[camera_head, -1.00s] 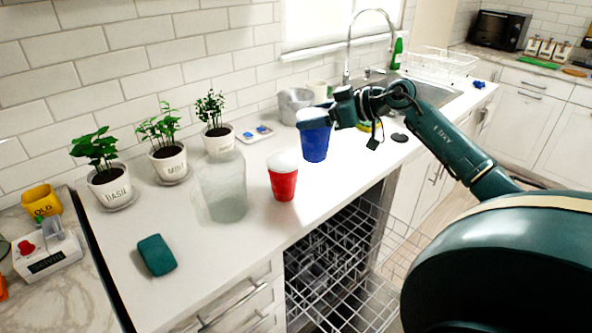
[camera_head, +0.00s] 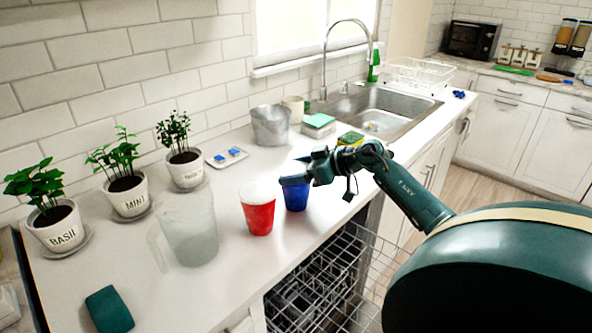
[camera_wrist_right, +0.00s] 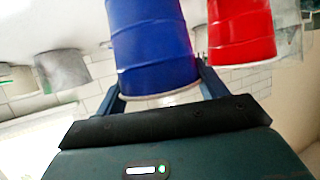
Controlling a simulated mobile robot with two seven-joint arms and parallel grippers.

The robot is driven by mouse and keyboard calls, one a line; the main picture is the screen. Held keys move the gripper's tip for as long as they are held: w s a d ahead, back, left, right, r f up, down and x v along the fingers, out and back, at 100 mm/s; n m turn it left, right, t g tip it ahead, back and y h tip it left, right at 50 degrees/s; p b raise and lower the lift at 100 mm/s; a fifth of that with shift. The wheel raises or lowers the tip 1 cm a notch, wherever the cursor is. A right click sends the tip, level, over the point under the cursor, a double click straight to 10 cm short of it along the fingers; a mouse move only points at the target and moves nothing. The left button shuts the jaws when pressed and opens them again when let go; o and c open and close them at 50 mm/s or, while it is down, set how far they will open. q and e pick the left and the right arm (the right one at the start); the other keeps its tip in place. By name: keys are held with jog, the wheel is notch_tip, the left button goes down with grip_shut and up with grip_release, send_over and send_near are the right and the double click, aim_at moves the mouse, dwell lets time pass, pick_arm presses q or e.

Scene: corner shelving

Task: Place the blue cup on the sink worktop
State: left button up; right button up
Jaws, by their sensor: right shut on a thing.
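The blue cup (camera_head: 295,193) is upright beside the red cup, at or just above the front part of the white sink worktop (camera_head: 215,288). I cannot tell whether its base touches the worktop. My right gripper (camera_head: 305,172) is shut on the blue cup near its rim. In the right wrist view the blue cup (camera_wrist_right: 150,45) fills the space between the two fingers (camera_wrist_right: 160,90). My left gripper is not in view.
A red cup (camera_head: 258,212) stands close left of the blue cup, with a clear jug (camera_head: 190,235) farther left. The sink (camera_head: 385,112) and sponges (camera_head: 350,139) lie behind right. Below the worktop's front edge is an open dishwasher rack (camera_head: 315,290).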

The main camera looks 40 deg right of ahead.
jog(key=o, duration=1.3)
jog(key=shift+r, duration=0.1)
jog(key=v, duration=1.2)
jog(key=shift+b, duration=0.3)
